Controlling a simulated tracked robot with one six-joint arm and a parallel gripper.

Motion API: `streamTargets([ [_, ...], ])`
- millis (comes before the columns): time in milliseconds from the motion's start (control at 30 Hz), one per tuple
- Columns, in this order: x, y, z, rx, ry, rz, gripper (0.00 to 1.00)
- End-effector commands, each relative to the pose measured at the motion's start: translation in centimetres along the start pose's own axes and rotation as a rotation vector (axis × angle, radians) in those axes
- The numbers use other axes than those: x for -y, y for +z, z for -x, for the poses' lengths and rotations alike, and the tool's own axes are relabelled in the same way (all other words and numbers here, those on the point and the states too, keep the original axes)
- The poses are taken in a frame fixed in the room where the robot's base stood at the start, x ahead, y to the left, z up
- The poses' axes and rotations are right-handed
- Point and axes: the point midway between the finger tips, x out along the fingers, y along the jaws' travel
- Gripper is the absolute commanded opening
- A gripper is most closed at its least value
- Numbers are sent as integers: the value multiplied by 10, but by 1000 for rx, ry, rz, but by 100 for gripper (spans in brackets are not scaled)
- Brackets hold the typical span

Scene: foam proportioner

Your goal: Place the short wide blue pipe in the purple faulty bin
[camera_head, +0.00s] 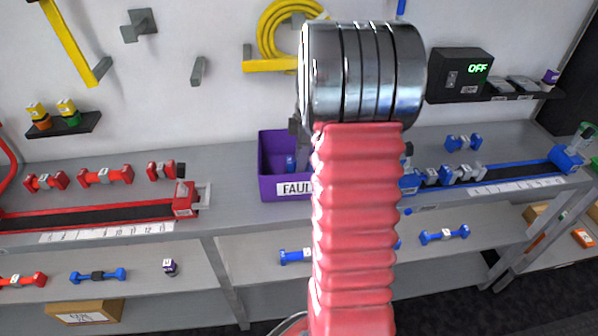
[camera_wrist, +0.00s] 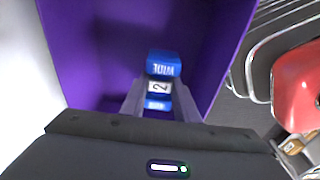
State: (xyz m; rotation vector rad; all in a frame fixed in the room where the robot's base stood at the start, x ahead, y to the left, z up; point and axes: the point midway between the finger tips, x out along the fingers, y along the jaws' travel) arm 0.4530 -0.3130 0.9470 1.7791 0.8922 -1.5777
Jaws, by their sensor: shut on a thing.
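The purple bin (camera_head: 266,180), with a label of which "FAUL" can be read, stands on the upper shelf in the middle of the head view. My red arm hides its right part. In the wrist view the bin's purple walls (camera_wrist: 85,50) surround a blue pipe (camera_wrist: 162,64) with a white band marked 2. My gripper (camera_wrist: 160,100) is shut on this pipe, one finger on each side, at the bin's opening or inside it. A bit of blue (camera_head: 290,163) shows in the bin in the head view. My gripper is mostly hidden there, and the pipe's height above the bin floor is unclear.
Red pipes (camera_head: 105,176) and a red holder (camera_head: 184,200) stand left of the bin. Blue pipes (camera_head: 463,142) and a blue rig (camera_head: 565,158) are to the right. More pipes lie on the lower shelf (camera_head: 200,268). A box reading OFF (camera_head: 459,75) hangs on the wall.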

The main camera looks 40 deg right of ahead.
Motion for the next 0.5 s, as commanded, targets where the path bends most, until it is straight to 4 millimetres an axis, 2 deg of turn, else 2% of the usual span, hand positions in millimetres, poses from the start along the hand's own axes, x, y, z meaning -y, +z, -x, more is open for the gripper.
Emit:
streamTargets([
  [300,0,5,-33,0,-1,0,1],
  [500,0,5,-36,0,1,-1,1],
])
